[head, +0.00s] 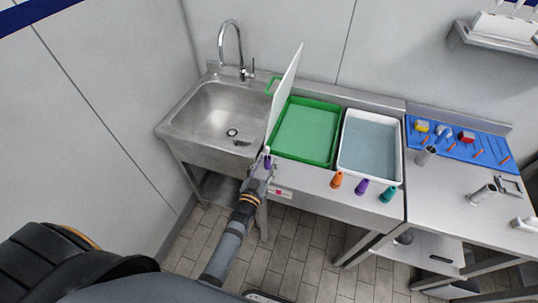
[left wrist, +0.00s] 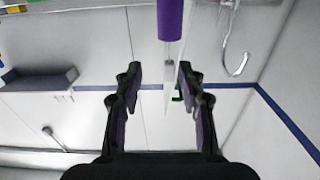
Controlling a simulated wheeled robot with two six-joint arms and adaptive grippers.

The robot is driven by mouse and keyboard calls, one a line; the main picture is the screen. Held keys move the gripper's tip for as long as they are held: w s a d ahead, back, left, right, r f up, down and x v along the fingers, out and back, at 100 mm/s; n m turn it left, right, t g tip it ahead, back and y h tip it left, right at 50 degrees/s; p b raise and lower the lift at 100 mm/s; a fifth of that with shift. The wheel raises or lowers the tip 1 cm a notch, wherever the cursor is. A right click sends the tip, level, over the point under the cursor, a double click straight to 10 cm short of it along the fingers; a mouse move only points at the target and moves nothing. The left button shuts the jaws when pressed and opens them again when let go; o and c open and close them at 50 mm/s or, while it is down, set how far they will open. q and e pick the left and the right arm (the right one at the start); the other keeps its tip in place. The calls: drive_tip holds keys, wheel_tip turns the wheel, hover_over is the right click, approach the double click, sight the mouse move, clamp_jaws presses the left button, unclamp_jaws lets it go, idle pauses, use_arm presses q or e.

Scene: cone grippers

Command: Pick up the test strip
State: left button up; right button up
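A small purple holder (head: 267,163) with a pale tip (head: 267,150) stands upright at the sink counter's front edge, right by my left gripper (head: 262,171). In the left wrist view the purple holder (left wrist: 170,20) comes in from the top, with a thin stem and pale narrow piece below it. That piece may be the test strip; I cannot tell for certain. My left gripper (left wrist: 160,72) has its fingers apart there, one on each side of the holder's line, with no visible contact. My right gripper is not in view.
A tall white panel (head: 288,85) stands between the sink (head: 205,110) and a green tray (head: 334,115). A white tray (head: 343,165) is beside it. Orange (head: 336,180), purple (head: 362,187) and teal (head: 388,194) cones stand along the front. A blue mat (head: 490,150) lies at right.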

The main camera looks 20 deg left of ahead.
sight(267, 153)
use_arm(q)
drive_tip(key=shift+w+a+f+b, duration=0.1)
drive_tip(key=shift+w+a+b, duration=0.05)
drive_tip(key=shift+w+b, duration=0.15)
drive_tip(key=w+b, duration=0.1)
drive_tip(key=w, duration=0.1)
drive_tip(key=w+a+b, duration=0.1)
drive_tip(key=w, duration=0.1)
drive_tip(key=shift+w+d, duration=0.1)
drive_tip(key=shift+w, duration=0.15)
drive_tip(key=shift+s+r, duration=0.15)
drive_tip(key=shift+r, duration=0.05)
drive_tip(key=c, duration=0.8)
